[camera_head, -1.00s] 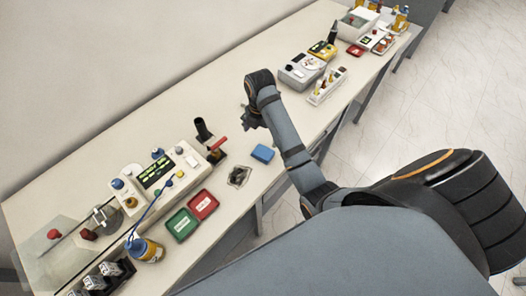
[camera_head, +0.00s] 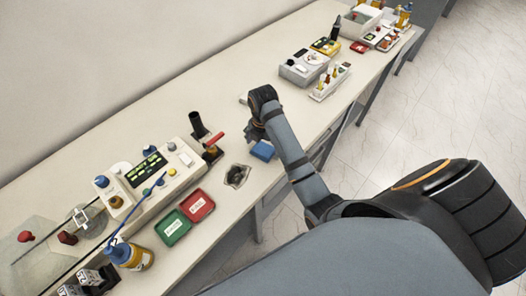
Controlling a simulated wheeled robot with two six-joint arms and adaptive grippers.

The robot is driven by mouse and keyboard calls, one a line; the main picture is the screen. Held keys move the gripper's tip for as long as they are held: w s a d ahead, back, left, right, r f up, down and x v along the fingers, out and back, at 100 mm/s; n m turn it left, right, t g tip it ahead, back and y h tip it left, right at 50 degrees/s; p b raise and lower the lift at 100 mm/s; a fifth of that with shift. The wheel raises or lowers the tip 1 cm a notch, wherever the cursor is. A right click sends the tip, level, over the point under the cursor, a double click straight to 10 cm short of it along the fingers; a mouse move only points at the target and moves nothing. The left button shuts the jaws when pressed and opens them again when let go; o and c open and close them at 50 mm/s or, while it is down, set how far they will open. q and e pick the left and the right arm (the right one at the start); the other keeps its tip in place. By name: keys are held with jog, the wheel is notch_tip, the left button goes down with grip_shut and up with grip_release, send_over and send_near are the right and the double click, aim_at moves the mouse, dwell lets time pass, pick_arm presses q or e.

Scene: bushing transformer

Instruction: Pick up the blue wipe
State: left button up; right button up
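The blue wipe (camera_head: 262,151) lies on the light bench near its front edge, a small blue block in the head view. My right arm reaches in from the lower right, and its forearm covers the wipe's right side. My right gripper (camera_head: 252,132) hangs just behind and left of the wipe, very close to it. The fingers are dark, small and partly hidden by the wrist, so their opening and any contact with the wipe cannot be made out. My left gripper is not in view.
A black upright holder with a red handle (camera_head: 214,138) stands just left of my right gripper. A grey square piece (camera_head: 237,176), red tray (camera_head: 197,205) and green tray (camera_head: 173,227) lie along the front edge. A grey box (camera_head: 303,70) stands behind right.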

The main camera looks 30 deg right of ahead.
aim_at(263, 148)
jog(key=c, duration=0.9)
jog(key=shift+r, duration=0.35)
notch_tip(263, 148, up, 3)
jog(key=shift+f+p, duration=0.1)
jog(key=shift+p, duration=0.95)
jog(key=shift+s+d+r+p, duration=0.6)
jog(key=shift+s+r+p, duration=0.9)
jog(key=shift+s, duration=0.75)
jog(key=shift+s+d+r+p, duration=0.65)
jog(key=shift+s+r+p, duration=0.55)
jog(key=shift+s+r, duration=0.75)
jog(key=shift+s+d+r+p, duration=0.6)
jog(key=shift+s+r+p, duration=0.75)
jog(key=shift+s, duration=1.2)
